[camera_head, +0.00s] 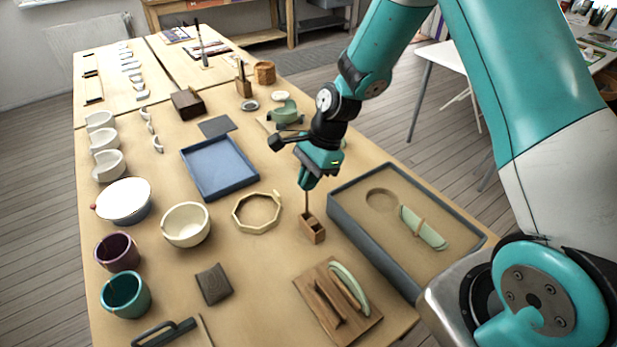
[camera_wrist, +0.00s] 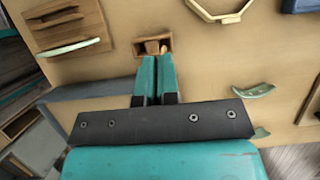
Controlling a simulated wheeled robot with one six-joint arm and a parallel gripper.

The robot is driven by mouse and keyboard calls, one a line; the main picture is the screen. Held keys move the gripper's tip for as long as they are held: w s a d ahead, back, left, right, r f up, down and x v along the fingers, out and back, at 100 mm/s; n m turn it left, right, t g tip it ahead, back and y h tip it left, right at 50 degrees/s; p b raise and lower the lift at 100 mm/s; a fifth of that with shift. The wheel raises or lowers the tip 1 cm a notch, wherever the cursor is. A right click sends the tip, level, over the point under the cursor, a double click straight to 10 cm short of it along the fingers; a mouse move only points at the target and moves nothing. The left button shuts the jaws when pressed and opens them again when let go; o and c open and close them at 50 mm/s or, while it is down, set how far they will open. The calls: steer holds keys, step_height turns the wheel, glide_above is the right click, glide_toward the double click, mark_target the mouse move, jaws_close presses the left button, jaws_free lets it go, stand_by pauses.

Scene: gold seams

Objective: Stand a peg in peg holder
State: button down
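The peg holder (camera_head: 312,231) is a small brown wooden block with openings in its top, standing on the table left of the grey tray. A thin brown peg (camera_head: 307,201) hangs upright below my gripper (camera_head: 307,186), its lower end at the far side of the holder's top. I cannot tell whether the tip is inside an opening. In the wrist view, the teal fingers of my gripper (camera_wrist: 157,62) are nearly together, close to the holder (camera_wrist: 139,48). The fingers hide most of the peg there. My gripper is shut on the peg.
A grey-rimmed tray (camera_head: 372,242) with a pale green piece lies right of the holder. A gold octagonal ring (camera_head: 257,228) lies to its left. A wooden board (camera_head: 313,287) with a green curved piece is in front. A blue tray (camera_head: 218,166) lies farther back.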

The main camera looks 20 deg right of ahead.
steer(key=shift+f, duration=0.3)
steer(key=shift+p, duration=0.6)
stand_by(0.9)
steer(key=shift+f+b, duration=1.05)
steer(key=shift+f, duration=1.1)
stand_by(1.6)
steer(key=c, duration=0.8)
jaws_free()
steer(key=shift+r, duration=0.1)
steer(key=shift+r+p, duration=2.85)
steer(key=shift+r, duration=0.1)
